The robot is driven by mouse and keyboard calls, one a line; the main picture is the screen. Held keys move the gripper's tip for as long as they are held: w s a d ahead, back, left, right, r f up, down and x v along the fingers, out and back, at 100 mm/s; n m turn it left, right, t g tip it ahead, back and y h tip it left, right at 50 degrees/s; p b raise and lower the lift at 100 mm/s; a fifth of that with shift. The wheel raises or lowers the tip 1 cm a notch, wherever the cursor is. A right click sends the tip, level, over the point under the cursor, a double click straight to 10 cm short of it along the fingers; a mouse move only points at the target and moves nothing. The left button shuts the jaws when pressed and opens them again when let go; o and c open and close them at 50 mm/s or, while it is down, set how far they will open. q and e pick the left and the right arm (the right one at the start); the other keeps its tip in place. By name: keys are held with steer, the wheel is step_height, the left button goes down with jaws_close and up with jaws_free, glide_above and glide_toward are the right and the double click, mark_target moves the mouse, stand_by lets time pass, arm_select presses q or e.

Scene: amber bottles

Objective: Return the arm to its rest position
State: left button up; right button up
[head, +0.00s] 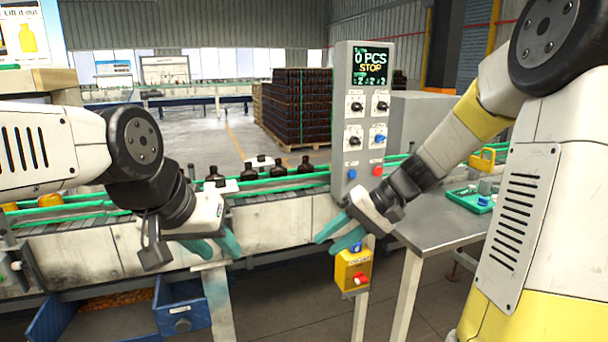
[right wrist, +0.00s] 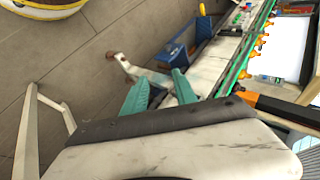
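My left gripper (head: 217,247) hangs in front of the conveyor's near side, its teal fingers apart and nothing between them. My right gripper (head: 340,236) is in front of the control panel's foot, just above the yellow button box, with its teal fingers apart and empty. The right gripper's fingers (right wrist: 160,92) also show in the right wrist view, spread with no object between them. Several dark amber bottles (head: 249,173) stand on the conveyor (head: 275,222), behind and apart from both grippers.
The control panel (head: 361,120) reads "0 PCS STOP". A yellow box with a red button (head: 353,272) is below my right gripper. A metal table (head: 440,217) with a green tray (head: 470,200) is at right. Blue bins (head: 181,307) sit below the conveyor.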

steer(key=s+d+r+t+h, duration=0.2)
steer(key=s+d+r+h, duration=0.1)
steer(key=s, duration=0.4)
steer(key=s+d+r+t+h, duration=0.3)
steer(key=s+d+r, duration=0.1)
steer(key=s, duration=0.3)
steer(key=shift+d+r+h, duration=0.35)
steer(key=shift+d+h, duration=0.05)
steer(key=shift+d, duration=0.1)
steer(key=shift+w, duration=0.1)
